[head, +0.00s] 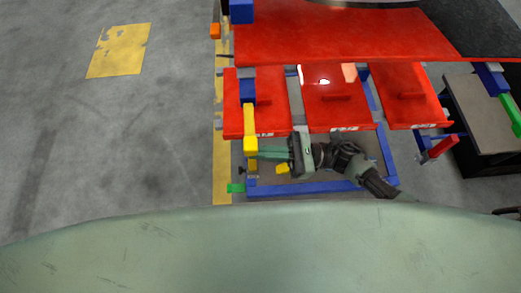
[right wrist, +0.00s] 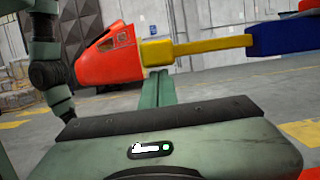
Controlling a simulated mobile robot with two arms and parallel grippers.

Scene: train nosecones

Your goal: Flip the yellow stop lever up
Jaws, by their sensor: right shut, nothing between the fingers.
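The yellow stop lever (head: 250,125) extends toward me from a blue block (head: 248,91) at the left side of the red trays. In the right wrist view the yellow lever (right wrist: 205,46) lies about level, with its blue mount (right wrist: 283,34) at the right. My right gripper (head: 257,154) is shut and empty, its green fingers pointing left beside the lever's near end. In the right wrist view the shut fingers (right wrist: 160,76) reach up to just below the lever's thicker end. I cannot tell whether they touch it. My left gripper is not in view.
Several red trays (head: 333,97) sit on a blue frame (head: 310,188), with a larger red panel (head: 330,38) above. A green block (head: 236,188) is at the frame's near-left corner. A dark table (head: 485,108) stands at the right. The floor at left is clear.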

